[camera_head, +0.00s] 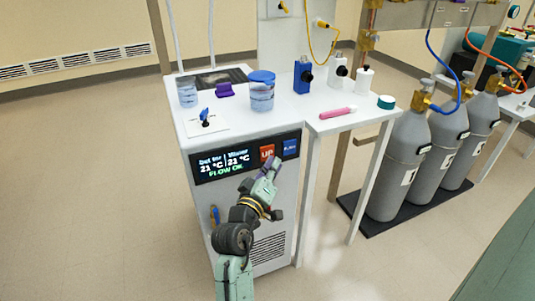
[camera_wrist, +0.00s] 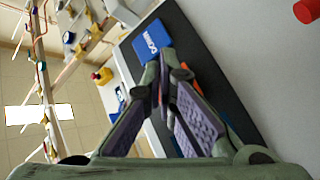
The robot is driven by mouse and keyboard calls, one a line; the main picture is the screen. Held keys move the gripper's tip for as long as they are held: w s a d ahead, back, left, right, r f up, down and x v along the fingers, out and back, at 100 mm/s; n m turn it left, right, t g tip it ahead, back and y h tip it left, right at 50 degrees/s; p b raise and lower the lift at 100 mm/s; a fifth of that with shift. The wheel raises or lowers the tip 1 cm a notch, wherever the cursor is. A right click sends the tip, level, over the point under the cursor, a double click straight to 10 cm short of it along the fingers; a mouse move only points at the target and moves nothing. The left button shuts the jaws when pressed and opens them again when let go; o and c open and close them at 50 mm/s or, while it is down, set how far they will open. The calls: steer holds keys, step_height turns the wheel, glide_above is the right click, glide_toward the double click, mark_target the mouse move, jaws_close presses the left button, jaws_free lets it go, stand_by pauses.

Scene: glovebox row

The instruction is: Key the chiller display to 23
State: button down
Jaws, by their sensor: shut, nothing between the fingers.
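The chiller (camera_head: 235,205) is a white cabinet with a black front panel. Its display (camera_head: 222,164) reads set 21 °C and water 21 °C, with FLOW OK in green below. To the right of the display are the orange-red UP button (camera_head: 267,152) and the blue DOWN button (camera_head: 290,148). My gripper (camera_head: 273,161) is shut and empty, its tips just below and right of UP; I cannot tell whether they touch the panel. In the wrist view the shut fingertips (camera_wrist: 163,62) lie near the DOWN button (camera_wrist: 153,42), and the fingers mostly hide an orange patch.
A side table (camera_head: 340,131) adjoins on the right, with a pink tube (camera_head: 338,112). Grey gas cylinders (camera_head: 405,160) stand further right.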

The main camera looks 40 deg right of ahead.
steer(key=shift+w, duration=0.1)
steer(key=shift+w+d, duration=0.1)
steer(key=shift+w, duration=0.2)
steer(key=shift+w+d, duration=0.1)
steer(key=shift+w, duration=0.3)
stand_by(0.7)
steer(key=shift+s, duration=0.1)
steer(key=shift+s+a, duration=0.2)
steer(key=shift+s, duration=0.5)
steer(key=shift+s, duration=0.1)
steer(key=s, duration=0.2)
steer(key=s+a, duration=0.1)
steer(key=s, duration=0.1)
steer(key=shift+s+a+p, duration=0.1)
steer(key=shift+s+p, duration=0.25)
stand_by(1.9)
